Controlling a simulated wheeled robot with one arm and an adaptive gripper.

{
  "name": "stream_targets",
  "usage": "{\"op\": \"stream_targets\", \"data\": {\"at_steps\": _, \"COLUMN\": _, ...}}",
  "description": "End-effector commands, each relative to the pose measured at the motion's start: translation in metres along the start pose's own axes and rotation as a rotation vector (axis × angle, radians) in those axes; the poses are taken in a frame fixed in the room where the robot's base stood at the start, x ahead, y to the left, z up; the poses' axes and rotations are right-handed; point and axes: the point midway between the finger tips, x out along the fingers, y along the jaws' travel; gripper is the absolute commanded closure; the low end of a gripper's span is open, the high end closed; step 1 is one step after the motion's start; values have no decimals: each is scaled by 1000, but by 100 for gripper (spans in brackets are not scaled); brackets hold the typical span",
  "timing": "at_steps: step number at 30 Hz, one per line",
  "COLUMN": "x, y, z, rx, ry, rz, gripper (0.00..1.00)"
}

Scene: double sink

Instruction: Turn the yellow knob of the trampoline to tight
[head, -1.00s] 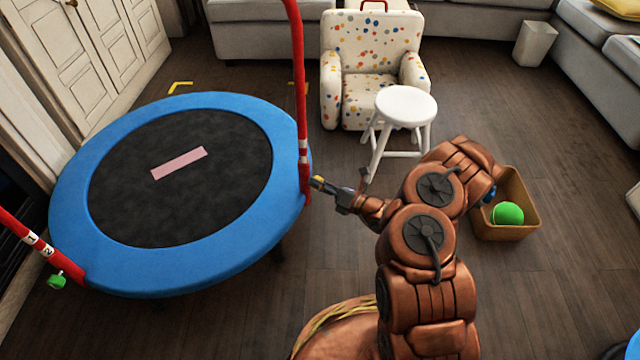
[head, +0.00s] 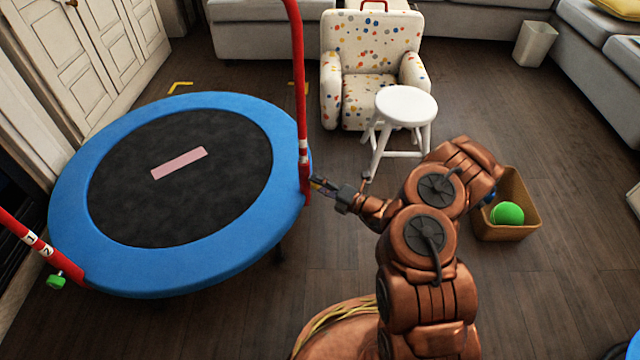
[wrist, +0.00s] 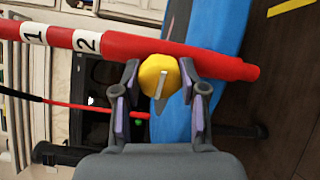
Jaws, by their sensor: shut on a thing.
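The trampoline (head: 75,215) has a blue rim and a dark mat and stands at the left in the head view. The yellow knob (wrist: 160,77) sits on a red post (wrist: 185,52) with white bands marked 1 and 2 in the wrist view. My gripper (wrist: 160,88) has its fingers shut on either side of the yellow knob, with a pale bar on its face visible between them. In the head view my gripper (head: 318,187) is at the foot of the right red post (head: 299,90), and the knob is mostly hidden there.
A green knob (head: 56,281) is on the left red post. A white stool (head: 406,106) and a spotted armchair (head: 372,60) stand behind my arm. A brown bin (head: 508,231) with a green ball (head: 507,213) is at the right. Floor is free in front of the trampoline.

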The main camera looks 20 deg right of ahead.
Motion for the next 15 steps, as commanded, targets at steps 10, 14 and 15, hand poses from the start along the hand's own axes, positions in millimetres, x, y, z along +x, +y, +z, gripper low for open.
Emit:
{"op": "stream_targets", "data": {"at_steps": 10, "x": 1, "y": 0, "z": -1, "rx": 2, "ry": 3, "rz": 0, "gripper": 57}}
{"op": "stream_targets", "data": {"at_steps": 14, "x": 0, "y": 0, "z": -1, "rx": 2, "ry": 2, "rz": 0, "gripper": 44}}
{"op": "stream_targets", "data": {"at_steps": 15, "x": 0, "y": 0, "z": -1, "rx": 1, "ry": 1, "rz": 0, "gripper": 40}}
